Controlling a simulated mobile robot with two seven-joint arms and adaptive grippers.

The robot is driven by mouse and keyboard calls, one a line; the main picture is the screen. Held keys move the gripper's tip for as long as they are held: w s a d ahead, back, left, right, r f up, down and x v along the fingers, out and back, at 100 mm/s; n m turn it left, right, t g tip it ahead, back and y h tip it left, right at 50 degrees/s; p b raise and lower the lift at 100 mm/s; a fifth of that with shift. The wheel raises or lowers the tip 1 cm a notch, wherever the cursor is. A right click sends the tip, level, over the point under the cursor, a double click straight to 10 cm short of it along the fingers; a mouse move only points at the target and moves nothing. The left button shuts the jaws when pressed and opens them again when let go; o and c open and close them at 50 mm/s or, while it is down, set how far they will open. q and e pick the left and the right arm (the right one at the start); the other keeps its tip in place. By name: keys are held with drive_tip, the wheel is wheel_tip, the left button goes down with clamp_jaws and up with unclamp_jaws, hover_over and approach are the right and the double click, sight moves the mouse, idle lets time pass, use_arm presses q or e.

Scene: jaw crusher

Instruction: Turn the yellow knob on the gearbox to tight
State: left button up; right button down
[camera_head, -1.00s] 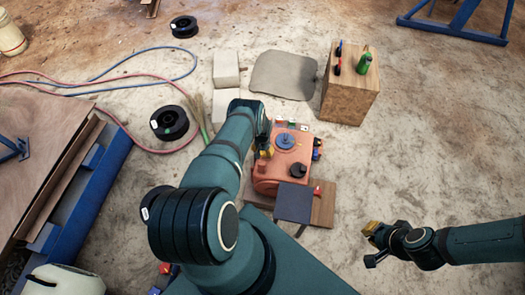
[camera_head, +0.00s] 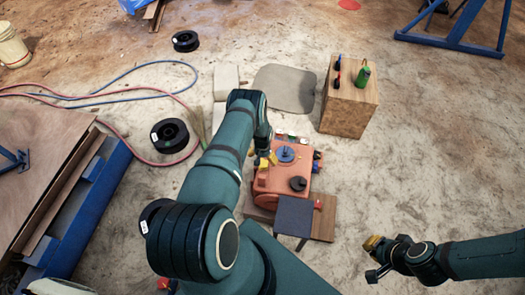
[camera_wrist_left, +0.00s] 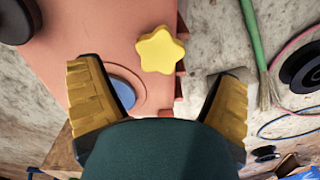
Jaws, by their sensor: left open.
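The orange-red gearbox (camera_head: 288,168) sits on a low wooden board in the middle of the head view. The yellow star-shaped knob (camera_wrist_left: 160,50) is on it in the left wrist view, near the gearbox edge. My left gripper (camera_head: 266,160) is over the gearbox's left side. In the wrist view its yellow fingers are wide apart and empty, with the knob between and slightly beyond the tips. In the head view the knob is hard to tell from the fingers. My right gripper (camera_head: 374,257) hangs at the lower right, away from the gearbox; its jaw opening is unclear.
A blue disc (camera_head: 286,153) and a black knob (camera_head: 298,184) are on the gearbox. A dark flat panel (camera_head: 293,217) stands in front of it. A wooden box (camera_head: 350,106) with a green bottle (camera_head: 363,75) is behind right. Hoses and black spools (camera_head: 169,136) lie left.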

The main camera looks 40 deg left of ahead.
sight(263, 164)
use_arm(q)
wheel_tip(263, 164, up, 7)
idle(0.3)
drive_tip(key=shift+f, duration=0.15)
idle(0.3)
drive_tip(key=s+d+r+t+h, duration=0.1)
drive_tip(key=s+d+r, duration=0.1)
drive_tip(key=d+r, duration=0.5)
drive_tip(key=s+d+r+m+h, duration=0.1)
drive_tip(key=s+d+r, duration=0.2)
drive_tip(key=d, duration=0.7)
drive_tip(key=s+d+r+t+h, duration=0.1)
drive_tip(key=s+d+r, duration=0.1)
drive_tip(key=d+r, duration=0.5)
drive_tip(key=s+d+r+h, duration=0.1)
drive_tip(key=s+d+r, duration=0.3)
drive_tip(key=s+d, duration=0.3)
drive_tip(key=shift+s+d+m, duration=0.35)
drive_tip(key=shift+d+m, duration=0.05)
drive_tip(key=shift+d, duration=0.4)
